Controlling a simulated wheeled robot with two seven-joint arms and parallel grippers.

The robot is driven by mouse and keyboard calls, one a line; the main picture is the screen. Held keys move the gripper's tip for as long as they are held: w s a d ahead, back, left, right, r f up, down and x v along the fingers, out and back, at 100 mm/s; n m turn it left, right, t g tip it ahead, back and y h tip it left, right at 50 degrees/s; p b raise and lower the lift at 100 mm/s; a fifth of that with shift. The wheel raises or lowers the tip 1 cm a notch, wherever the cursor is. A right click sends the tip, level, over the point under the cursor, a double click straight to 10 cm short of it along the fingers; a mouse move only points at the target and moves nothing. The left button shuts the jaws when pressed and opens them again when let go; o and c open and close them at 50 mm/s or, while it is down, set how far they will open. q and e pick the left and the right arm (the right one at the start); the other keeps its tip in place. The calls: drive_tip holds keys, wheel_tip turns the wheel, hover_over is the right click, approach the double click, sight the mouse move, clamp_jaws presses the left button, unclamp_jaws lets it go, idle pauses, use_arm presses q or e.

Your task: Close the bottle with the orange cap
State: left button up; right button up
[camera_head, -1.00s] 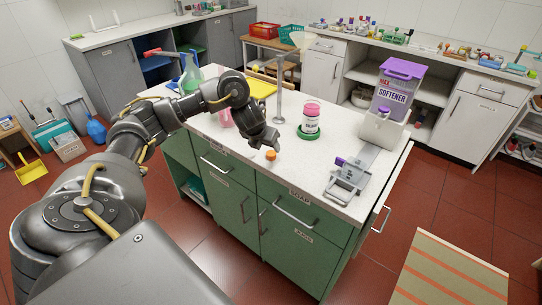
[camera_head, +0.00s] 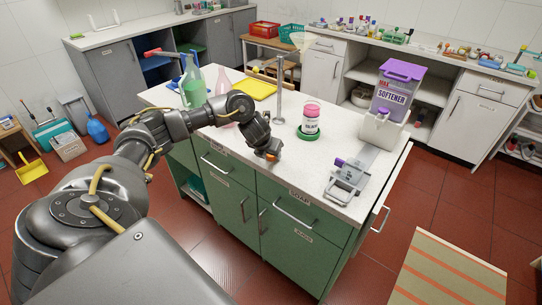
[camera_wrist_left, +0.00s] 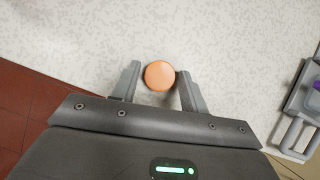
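The orange cap (camera_head: 273,157) lies on the white worktop near its front edge. My left gripper (camera_head: 270,155) is low over the worktop at the cap. Its fingers (camera_wrist_left: 157,85) are open, one on each side of the cap, with the right finger very close to it and a gap on the left. A green bottle (camera_head: 194,88) and a pink bottle (camera_head: 222,84) stand at the back left of the worktop. I cannot tell which bottle the cap fits. My right gripper is not in view.
A pink-and-white labelled container (camera_head: 310,121) stands on a green ring, right of a metal stand (camera_head: 279,103). A grey metal device (camera_head: 349,178) and a purple-lidded softener box (camera_head: 393,89) are at the right. The worktop between cap and container is clear.

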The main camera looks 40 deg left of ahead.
use_arm(q)
drive_tip(key=c, duration=0.6)
drive_tip(key=shift+c, duration=0.2)
drive_tip(key=shift+r, duration=0.25)
wheel_tip(320, 180, up, 2)
drive_tip(key=shift+b, duration=0.55)
drive_tip(key=s+a+r+p, duration=0.1)
drive_tip(key=s+a+r, duration=0.4)
drive_tip(key=s+r, duration=0.5)
drive_tip(key=s, duration=0.3)
drive_tip(key=shift+r, duration=0.25)
